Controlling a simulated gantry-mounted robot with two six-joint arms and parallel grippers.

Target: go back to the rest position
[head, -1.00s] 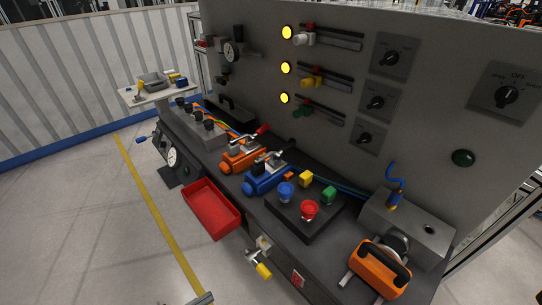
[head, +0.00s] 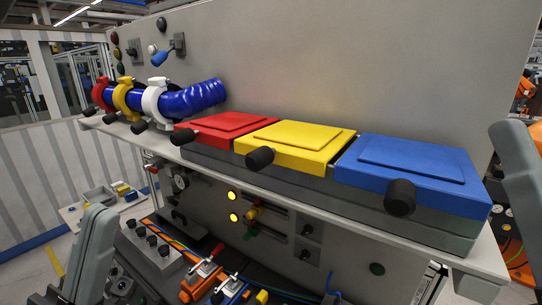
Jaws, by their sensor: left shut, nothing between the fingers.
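My left arm, a grey link, rises at the lower left of the head view. My left gripper (head: 120,284) shows dark and small beside it near the bottom edge, shut with nothing in it. It is in front of the lower bench, apart from the levers there. A grey link of my right arm stands at the right edge; the right gripper is out of view.
A shelf (head: 468,262) crosses the view, bearing red (head: 215,128), yellow (head: 297,145) and blue (head: 415,170) lidded boxes and a blue hose (head: 190,98) with clamps. Below are an orange lever unit (head: 200,282) and a grey knob block (head: 150,250).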

